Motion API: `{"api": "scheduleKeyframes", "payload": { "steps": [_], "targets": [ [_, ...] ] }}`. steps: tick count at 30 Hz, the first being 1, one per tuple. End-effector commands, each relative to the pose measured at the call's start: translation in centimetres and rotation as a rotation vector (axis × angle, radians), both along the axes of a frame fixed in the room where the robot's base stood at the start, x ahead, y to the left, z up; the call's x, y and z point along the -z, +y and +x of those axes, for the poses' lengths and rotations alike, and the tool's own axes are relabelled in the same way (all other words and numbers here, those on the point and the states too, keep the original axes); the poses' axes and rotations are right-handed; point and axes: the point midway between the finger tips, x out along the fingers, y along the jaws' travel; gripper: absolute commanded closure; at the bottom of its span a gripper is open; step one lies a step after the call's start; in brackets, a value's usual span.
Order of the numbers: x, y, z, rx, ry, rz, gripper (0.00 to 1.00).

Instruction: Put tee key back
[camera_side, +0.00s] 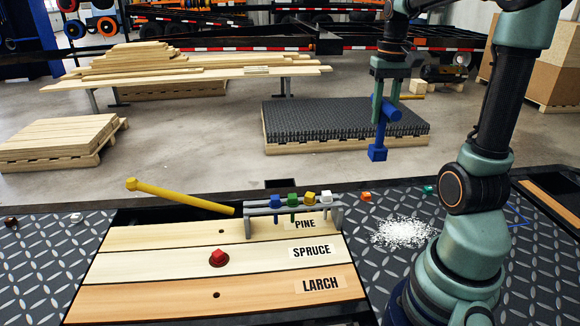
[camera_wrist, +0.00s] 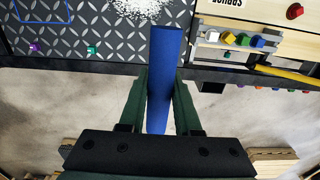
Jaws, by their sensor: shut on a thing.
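The blue tee key (camera_side: 377,140) hangs upright in the air in the side view, its crossbar at the top and a square socket at the bottom. My gripper (camera_side: 382,108) is shut on its crossbar, high above and right of the board panel. In the wrist view, the blue crossbar (camera_wrist: 165,50) lies between the two green fingers of my gripper (camera_wrist: 162,78). The key's shaft and socket cannot be made out there.
A grey rack (camera_side: 335,212) with blue, green, yellow and white pieces stands on the PINE board (camera_side: 165,238). A red piece (camera_side: 218,257) sits in the SPRUCE board. A yellow bar (camera_side: 180,194) slants beside the rack. White granules (camera_side: 404,232) lie on the tread plate.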

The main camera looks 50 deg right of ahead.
Motion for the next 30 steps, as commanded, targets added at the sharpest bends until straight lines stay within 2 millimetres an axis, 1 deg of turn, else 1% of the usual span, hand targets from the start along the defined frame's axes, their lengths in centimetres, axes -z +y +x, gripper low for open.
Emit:
{"api": "scheduleKeyframes", "payload": {
  "steps": [1, 3, 9, 12, 15, 20, 27, 30],
  "targets": [
    [1.4, 0.1, -0.1, -0.001, 0.004, 0.004, 1.00],
    [3.1, 0.1, 0.0, -0.001, 0.004, 0.004, 1.00],
    [7.9, 0.1, 0.0, -0.002, 0.005, 0.005, 1.00],
    [10.0, 0.1, 0.0, -0.002, 0.004, 0.004, 1.00],
    [11.4, 0.1, 0.0, -0.002, 0.002, 0.002, 1.00],
    [12.5, 0.0, 0.1, -0.002, 0.000, 0.000, 1.00],
    [15.8, 0.1, 0.0, -0.002, 0.003, 0.003, 1.00],
    [16.5, 0.0, 0.1, -0.002, 0.001, 0.001, 1.00]
  ]
}}
